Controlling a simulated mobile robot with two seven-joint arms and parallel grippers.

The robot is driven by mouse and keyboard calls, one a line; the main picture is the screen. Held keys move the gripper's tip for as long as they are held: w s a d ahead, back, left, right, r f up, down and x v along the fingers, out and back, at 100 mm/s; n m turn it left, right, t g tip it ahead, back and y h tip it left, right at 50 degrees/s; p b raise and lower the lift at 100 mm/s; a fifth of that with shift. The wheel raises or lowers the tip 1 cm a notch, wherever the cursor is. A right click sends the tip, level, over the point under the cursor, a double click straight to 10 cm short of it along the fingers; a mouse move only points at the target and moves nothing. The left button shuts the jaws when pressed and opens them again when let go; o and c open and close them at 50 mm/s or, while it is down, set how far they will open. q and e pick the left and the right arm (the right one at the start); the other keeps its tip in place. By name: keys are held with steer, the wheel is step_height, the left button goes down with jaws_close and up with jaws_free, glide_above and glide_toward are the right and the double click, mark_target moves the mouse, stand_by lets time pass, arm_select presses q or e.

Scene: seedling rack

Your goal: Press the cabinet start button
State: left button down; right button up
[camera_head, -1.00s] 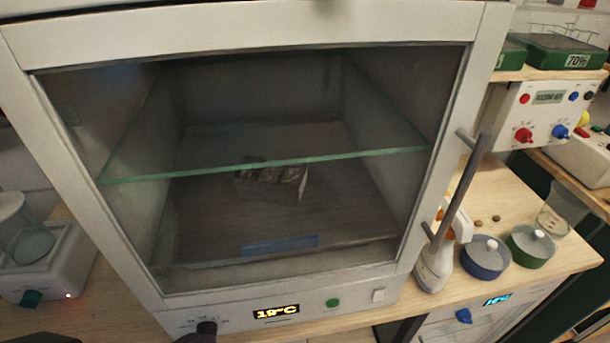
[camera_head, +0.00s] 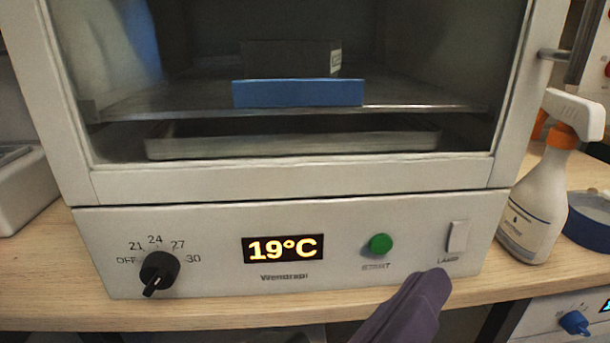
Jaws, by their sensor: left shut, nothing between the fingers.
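The cabinet (camera_head: 200,184) fills the view, its control strip facing me under a closed glass door. The green start button (camera_head: 380,244), labelled START, sits on the strip right of the display (camera_head: 282,249), which reads 19°C. My left gripper (camera_head: 432,281), dark purple-grey, rises from the bottom edge with its tip below and right of the button, in front of the strip's lower edge. It is shut and empty, and in the picture it does not overlap the button. Its distance from the panel is hard to judge. My right gripper is out of view.
A black dial (camera_head: 159,270) is at the strip's left and a pale lamp switch (camera_head: 458,237) right of the button. A spray bottle (camera_head: 537,210) stands on the wooden bench (camera_head: 45,270) right of the cabinet, beside a blue-sided round container (camera_head: 590,228).

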mark_target(381, 245)
arm_select(q)
step_height(381, 245, down, 7)
steer(key=d+n+t+h+b, duration=0.1)
steer(key=d+b, duration=0.1)
steer(key=b, duration=0.5)
steer(key=shift+t, duration=0.3)
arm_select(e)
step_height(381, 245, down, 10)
arm_select(q)
steer(key=shift+a+r, duration=0.1)
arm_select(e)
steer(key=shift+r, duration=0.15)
arm_select(q)
steer(key=shift+w, duration=0.1)
steer(key=shift+w+a+b, duration=0.15)
steer(key=shift+w+b, duration=1.65)
steer(key=shift+w, duration=2.5)
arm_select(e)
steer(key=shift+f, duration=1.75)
arm_select(q)
steer(key=shift+w, duration=0.4)
